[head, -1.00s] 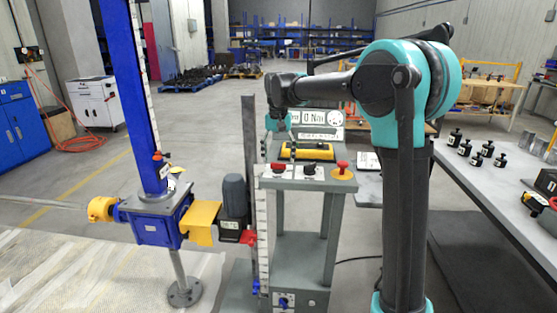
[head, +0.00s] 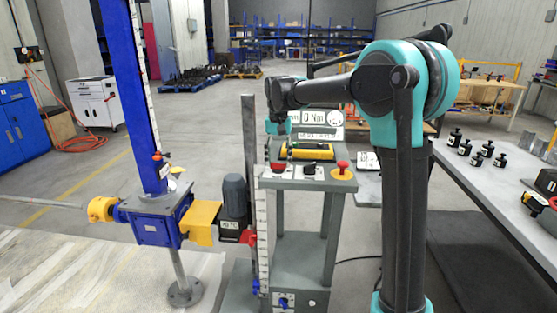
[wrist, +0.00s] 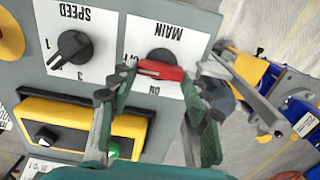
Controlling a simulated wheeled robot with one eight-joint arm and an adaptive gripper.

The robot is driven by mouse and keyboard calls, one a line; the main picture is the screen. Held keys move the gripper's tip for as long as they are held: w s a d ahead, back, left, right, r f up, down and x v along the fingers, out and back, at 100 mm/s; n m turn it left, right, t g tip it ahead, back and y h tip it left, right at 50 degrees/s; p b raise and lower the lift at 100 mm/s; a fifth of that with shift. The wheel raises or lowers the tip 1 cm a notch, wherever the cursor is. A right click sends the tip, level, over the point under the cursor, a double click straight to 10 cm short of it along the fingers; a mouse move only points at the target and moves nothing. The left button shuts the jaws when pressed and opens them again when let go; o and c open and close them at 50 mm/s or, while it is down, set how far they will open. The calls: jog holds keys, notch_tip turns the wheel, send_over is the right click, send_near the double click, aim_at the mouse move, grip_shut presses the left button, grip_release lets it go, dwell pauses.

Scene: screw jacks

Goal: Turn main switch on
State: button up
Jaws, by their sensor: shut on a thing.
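The main switch is a red knob (wrist: 162,70) on a white plate marked MAIN (wrist: 168,30), upside down in the wrist view. An ON mark shows below the knob, and its handle lies nearly level across the picture. My gripper (wrist: 160,78) has one finger at each end of the handle and is shut on it. In the head view the red knob (head: 277,167) is at the left of the grey control stand's top, with my gripper (head: 284,153) over it, its fingertips hard to make out.
A black SPEED knob (wrist: 74,47) sits beside the main switch. A yellow-framed box (wrist: 85,125) and a red mushroom button (head: 342,168) are also on the stand. The blue screw jack (head: 158,215) stands to the left. A table with black parts (head: 480,152) is at the right.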

jog(key=n, duration=0.4)
jog(key=shift+a+n, duration=0.1)
jog(key=shift+n, duration=0.3)
jog(key=n, duration=0.4)
jog(key=shift+s+a+n, duration=0.1)
jog(key=shift+n, duration=0.2)
jog(key=n, duration=0.4)
jog(key=shift+n, duration=0.3)
jog(key=shift+s+n, duration=0.15)
jog(key=shift+n, duration=1.75)
jog(key=o, duration=1.2)
jog(key=shift+c, duration=0.2)
